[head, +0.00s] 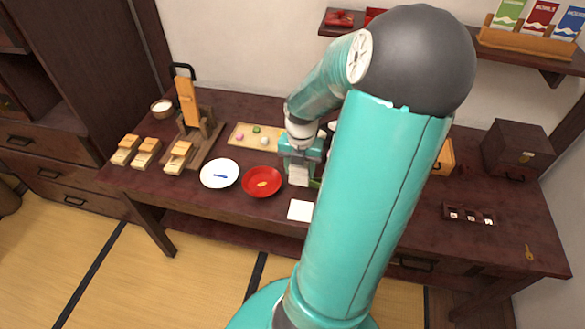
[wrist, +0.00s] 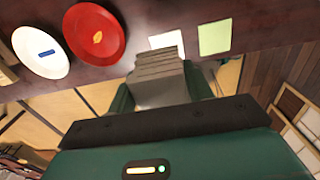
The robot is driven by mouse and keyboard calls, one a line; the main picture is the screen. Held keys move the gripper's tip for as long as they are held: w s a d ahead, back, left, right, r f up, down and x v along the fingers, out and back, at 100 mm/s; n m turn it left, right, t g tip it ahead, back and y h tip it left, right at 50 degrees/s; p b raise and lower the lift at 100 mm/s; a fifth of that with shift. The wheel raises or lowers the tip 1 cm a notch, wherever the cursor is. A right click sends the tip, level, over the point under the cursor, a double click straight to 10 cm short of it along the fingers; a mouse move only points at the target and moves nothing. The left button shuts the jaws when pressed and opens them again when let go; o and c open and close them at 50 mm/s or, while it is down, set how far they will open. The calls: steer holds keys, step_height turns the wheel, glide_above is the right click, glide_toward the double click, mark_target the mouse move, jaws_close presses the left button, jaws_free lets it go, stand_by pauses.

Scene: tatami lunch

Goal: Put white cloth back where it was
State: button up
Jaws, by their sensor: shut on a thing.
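My gripper (head: 299,182) is over the middle of the table, to the right of the red plate. It points down and is shut. A pale, layered block, which looks like the folded white cloth (head: 299,174), sits between its fingers. In the wrist view the cloth (wrist: 160,80) is grey in shadow, with teal gripper parts on both sides. A flat white square (head: 300,210) lies on the table just in front of the gripper; it also shows in the wrist view (wrist: 167,41). A pale green square (wrist: 215,37) lies to its right, mostly hidden in the head view.
The red plate (head: 262,193) and the white plate (head: 205,178) stand left of the gripper. A board with small sweets (head: 235,142) lies behind them. Wooden blocks (head: 146,152) stand at the left. A small dark tray (head: 450,219) and a dark box (head: 516,145) are at the right.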

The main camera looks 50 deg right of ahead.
steer(key=w+d+f, duration=0.8)
steer(key=shift+w+d+f, duration=0.1)
steer(key=shift+w+f, duration=0.15)
steer(key=shift+f, duration=0.1)
steer(key=shift+w+d+f, duration=0.1)
steer(key=shift+w+f, duration=0.05)
steer(key=shift+f, duration=1.6)
steer(key=shift+f, duration=0.2)
steer(key=o, duration=0.9)
steer(key=shift+o, duration=0.2)
